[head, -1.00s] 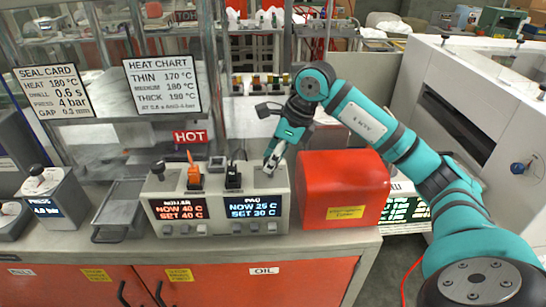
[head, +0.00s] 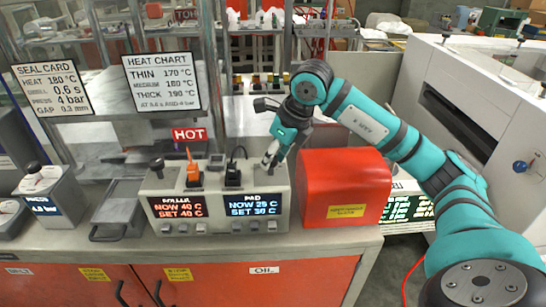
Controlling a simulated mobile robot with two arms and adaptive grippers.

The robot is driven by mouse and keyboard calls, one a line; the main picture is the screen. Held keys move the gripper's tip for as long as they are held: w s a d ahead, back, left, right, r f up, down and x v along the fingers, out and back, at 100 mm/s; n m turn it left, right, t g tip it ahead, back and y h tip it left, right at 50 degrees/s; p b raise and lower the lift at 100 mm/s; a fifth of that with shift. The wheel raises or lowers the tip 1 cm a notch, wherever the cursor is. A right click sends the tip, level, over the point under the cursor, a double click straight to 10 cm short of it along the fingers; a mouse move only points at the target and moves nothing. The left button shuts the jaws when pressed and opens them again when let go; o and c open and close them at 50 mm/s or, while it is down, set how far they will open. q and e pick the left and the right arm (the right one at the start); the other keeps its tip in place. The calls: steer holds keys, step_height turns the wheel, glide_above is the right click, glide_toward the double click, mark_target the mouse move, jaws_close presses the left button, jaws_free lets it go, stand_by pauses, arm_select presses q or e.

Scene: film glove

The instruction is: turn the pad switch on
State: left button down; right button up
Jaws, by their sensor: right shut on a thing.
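The control box (head: 217,236) stands on the bench with two lit displays. The left display (head: 179,207) reads NOW 40 C, SET 40 C. The PAD display (head: 252,205) on the right reads NOW 25 C, SET 30 C. My right gripper (head: 268,164) is at the right end of the box top, above the PAD display. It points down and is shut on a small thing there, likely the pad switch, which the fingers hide. My left gripper is not in view.
A red box (head: 344,180) stands close to the right of the control box. An orange-handled piece (head: 193,170), a black plug (head: 233,175) and a black knob (head: 157,167) stand on the box top. A grey tray (head: 119,212) and a press box (head: 48,200) are to the left.

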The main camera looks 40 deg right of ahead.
steer(key=shift+r+m+h, duration=0.1)
steer(key=shift+m+h, duration=0.3)
steer(key=shift+m, duration=0.6)
steer(key=o, duration=1.1)
steer(key=shift+o, duration=0.2)
steer(key=v, duration=1.2)
steer(key=shift+s, duration=0.2)
